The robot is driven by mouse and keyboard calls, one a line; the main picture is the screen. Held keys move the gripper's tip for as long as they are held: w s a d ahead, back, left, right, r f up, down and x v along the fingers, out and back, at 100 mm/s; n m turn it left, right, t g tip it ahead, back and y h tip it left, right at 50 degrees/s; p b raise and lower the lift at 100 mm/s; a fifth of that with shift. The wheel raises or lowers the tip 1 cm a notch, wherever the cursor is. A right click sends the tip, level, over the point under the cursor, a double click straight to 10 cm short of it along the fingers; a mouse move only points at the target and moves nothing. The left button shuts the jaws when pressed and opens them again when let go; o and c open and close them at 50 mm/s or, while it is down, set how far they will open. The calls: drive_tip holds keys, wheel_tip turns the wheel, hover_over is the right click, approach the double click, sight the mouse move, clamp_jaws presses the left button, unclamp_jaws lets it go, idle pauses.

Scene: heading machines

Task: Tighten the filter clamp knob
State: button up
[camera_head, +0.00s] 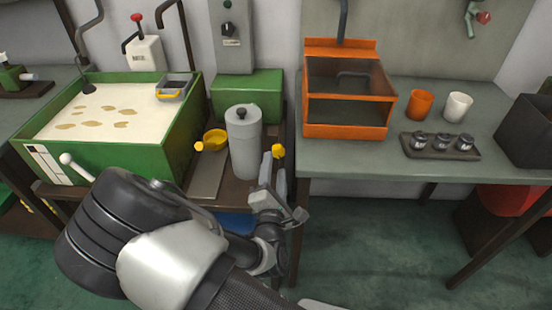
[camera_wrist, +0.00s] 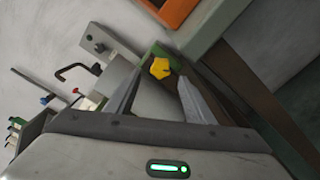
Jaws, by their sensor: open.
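A yellow star-shaped knob (camera_head: 278,150), which looks like the filter clamp knob, is at the right side of a grey cylindrical canister (camera_head: 245,155) with a black top knob. My gripper (camera_head: 274,172) is open just below the yellow knob, close to the canister's right side. In the wrist view the knob (camera_wrist: 160,68) shows near the tips of my open gripper (camera_wrist: 161,76), nearer the left finger. Whether a finger touches it, I cannot tell. The knob's mount is mostly hidden.
An orange open box (camera_head: 345,131) stands on the grey bench (camera_head: 340,168) at right. The bench edge is close to my gripper.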

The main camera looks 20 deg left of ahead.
sight(276, 155)
drive_tip(key=x, duration=0.5)
drive_tip(key=shift+w+b, duration=0.1)
drive_tip(key=shift+b, duration=0.2)
drive_tip(key=c, duration=1.1)
drive_tip(key=shift+o, duration=0.2)
